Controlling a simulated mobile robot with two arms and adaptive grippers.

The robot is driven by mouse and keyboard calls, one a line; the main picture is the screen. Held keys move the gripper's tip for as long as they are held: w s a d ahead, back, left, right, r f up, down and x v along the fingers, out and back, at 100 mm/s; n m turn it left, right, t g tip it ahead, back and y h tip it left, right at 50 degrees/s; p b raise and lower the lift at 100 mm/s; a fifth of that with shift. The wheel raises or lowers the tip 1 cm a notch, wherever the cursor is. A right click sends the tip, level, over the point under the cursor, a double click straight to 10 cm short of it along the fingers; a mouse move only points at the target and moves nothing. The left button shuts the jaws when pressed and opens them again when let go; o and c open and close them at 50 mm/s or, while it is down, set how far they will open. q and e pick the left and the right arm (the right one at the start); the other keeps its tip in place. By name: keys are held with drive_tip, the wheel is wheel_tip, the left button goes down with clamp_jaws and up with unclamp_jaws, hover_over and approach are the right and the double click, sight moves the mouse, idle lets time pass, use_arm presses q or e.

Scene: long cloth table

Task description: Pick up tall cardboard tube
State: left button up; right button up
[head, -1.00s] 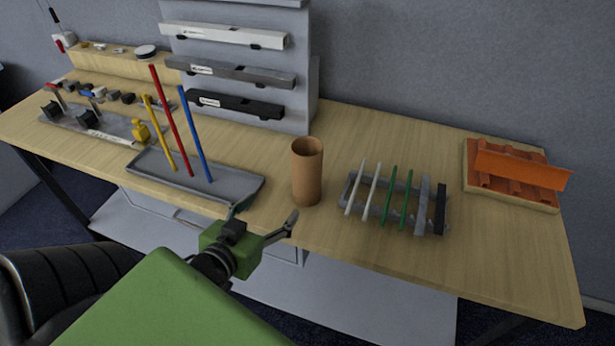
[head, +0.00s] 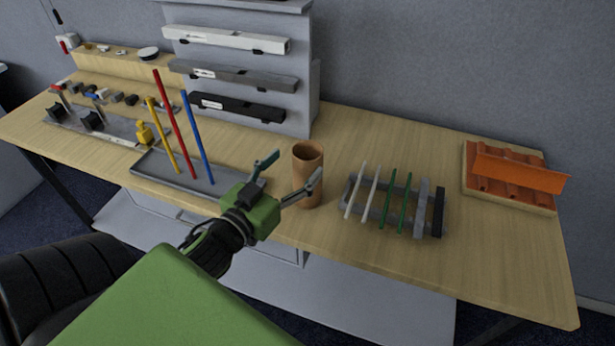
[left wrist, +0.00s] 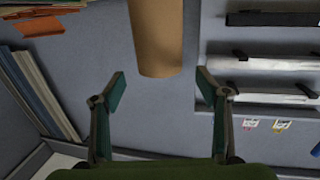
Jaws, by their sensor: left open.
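The tall cardboard tube (head: 308,172) stands upright on the wooden table, a brown cylinder with an open top. My left gripper (head: 292,172) is open in front of the tube; in the head view one finger overlaps the tube's lower part and the other lies to its left. In the left wrist view the tube (left wrist: 156,38) hangs in from the top of the picture, between and beyond the open fingertips (left wrist: 160,88). Nothing is between the fingers. My right gripper is in neither view.
A grey tray (head: 170,172) with red, yellow and blue rods stands left of the tube. A grey rack (head: 350,190) with white and green sticks stands close on its right. Orange tiles (head: 515,172) sit far right. A panel with level-like bars (head: 240,75) stands behind.

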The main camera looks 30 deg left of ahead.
sight(315, 145)
use_arm(q)
drive_tip(key=shift+w, duration=0.5)
drive_tip(key=w+p, duration=0.2)
drive_tip(key=w, duration=0.2)
drive_tip(key=shift+w+a+f, duration=0.1)
drive_tip(key=shift+w, duration=0.25)
drive_tip(key=shift+w+f, duration=0.15)
drive_tip(key=shift+w, duration=0.1)
drive_tip(key=c, duration=1.2)
